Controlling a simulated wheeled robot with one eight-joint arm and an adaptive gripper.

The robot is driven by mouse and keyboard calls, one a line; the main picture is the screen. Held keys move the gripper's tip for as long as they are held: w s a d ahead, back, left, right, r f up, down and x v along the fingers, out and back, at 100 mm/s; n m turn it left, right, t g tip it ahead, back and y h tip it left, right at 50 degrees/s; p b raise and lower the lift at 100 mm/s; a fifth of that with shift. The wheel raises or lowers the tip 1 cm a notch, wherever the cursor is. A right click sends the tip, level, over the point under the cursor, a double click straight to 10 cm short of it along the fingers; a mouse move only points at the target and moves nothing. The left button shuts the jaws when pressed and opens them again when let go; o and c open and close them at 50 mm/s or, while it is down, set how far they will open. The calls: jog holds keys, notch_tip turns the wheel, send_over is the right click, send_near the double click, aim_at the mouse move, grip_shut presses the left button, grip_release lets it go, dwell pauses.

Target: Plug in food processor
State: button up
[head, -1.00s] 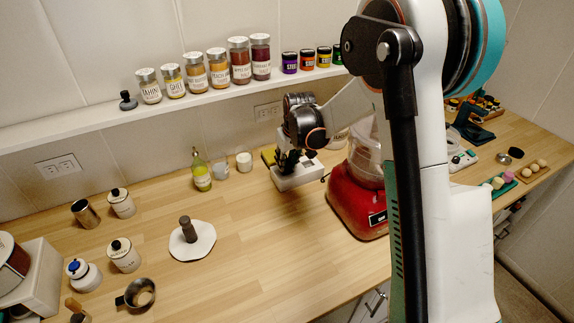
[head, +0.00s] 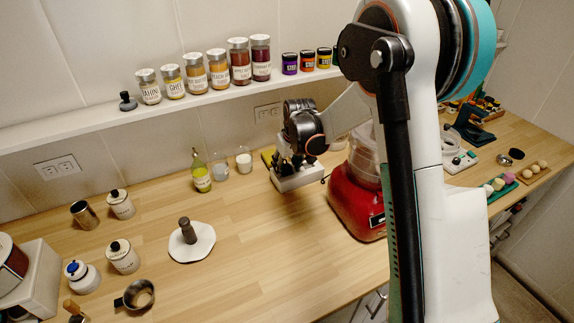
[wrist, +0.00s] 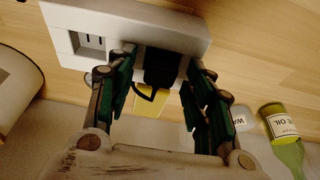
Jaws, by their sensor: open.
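The food processor (head: 355,207) has a red base and a clear bowl. It stands on the counter in the head view, partly behind my arm. A white power strip (head: 297,182) lies left of it, and it also shows in the wrist view (wrist: 65,22) with an empty socket at left. A black plug (wrist: 163,68) sits at the strip's right part with a short dark cord; how deep it is seated I cannot tell. My gripper (wrist: 160,62) is open, with one green-padded finger on each side of the plug. In the head view, my wrist hides part of the strip.
A green-yellow oil bottle (head: 201,172) and two candle-like cups (head: 243,160) stand left of the strip. A wall outlet (head: 267,112) is behind, below a shelf (head: 190,98) of jars. The counter in front of the strip is clear.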

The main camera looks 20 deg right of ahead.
jog(key=a+p+v, duration=0.1)
jog(key=p+v, duration=0.1)
jog(key=v, duration=1)
jog(key=s+r+m+t, duration=0.1)
jog(key=s+r, duration=0.4)
jog(key=s, duration=0.3)
jog(key=s+r+t, duration=0.1)
jog(key=s+r, duration=0.5)
jog(key=s, duration=0.2)
jog(key=s+d+f+m+t, duration=0.1)
jog(key=s, duration=1.4)
jog(key=shift+s+t+h, duration=0.3)
jog(key=shift+t, duration=0.1)
jog(key=shift+f, duration=0.15)
notch_tip(320, 180, down, 6)
jog(key=b, duration=0.6)
jog(key=shift+f, duration=0.25)
